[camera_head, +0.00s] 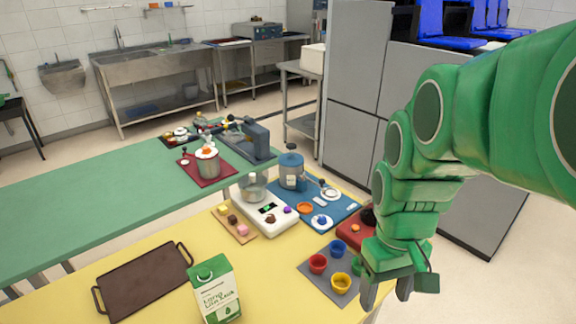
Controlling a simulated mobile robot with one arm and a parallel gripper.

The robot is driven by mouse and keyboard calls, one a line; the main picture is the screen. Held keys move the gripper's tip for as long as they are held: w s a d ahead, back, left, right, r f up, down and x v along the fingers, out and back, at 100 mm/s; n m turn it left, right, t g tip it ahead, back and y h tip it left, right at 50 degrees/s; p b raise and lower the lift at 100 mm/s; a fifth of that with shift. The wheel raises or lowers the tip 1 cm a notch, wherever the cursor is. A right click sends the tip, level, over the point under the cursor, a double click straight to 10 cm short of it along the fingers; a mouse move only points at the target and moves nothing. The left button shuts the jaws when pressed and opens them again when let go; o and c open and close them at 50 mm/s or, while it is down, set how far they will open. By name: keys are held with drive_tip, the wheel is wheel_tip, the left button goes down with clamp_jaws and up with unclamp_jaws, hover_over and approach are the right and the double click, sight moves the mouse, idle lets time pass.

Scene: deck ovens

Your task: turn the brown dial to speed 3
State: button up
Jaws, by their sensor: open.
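A small brown knob-like piece (270,219), which looks like the brown dial, sits on the front of a white appliance (283,228) near the middle of the picture. A small purple piece (287,210) sits to its right, and a green-lit display is just behind it. The dial's markings are too small to read. My gripper (386,290) is open and empty at the lower right, fingers pointing down, well to the right of the appliance and apart from it.
A grey mat (313,274) with red, blue and yellow cups lies between my gripper and the appliance. A blue mat (345,212) with a blue-lidded jar is behind. A carton (215,291) and brown tray (143,284) stand at left on the yellow table.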

drive_tip(key=w+a+n, duration=0.2)
drive_tip(key=w+n, duration=0.1)
drive_tip(key=w, duration=0.4)
drive_tip(key=w+a+n, duration=0.2)
drive_tip(key=w+a, duration=0.1)
drive_tip(key=w, duration=0.5)
drive_tip(key=n+t, duration=0.2)
drive_tip(key=n, duration=1.2)
hover_over(271, 216)
wheel_tip(271, 216, down, 14)
drive_tip(key=shift+f, duration=4.15)
drive_tip(key=c, duration=1)
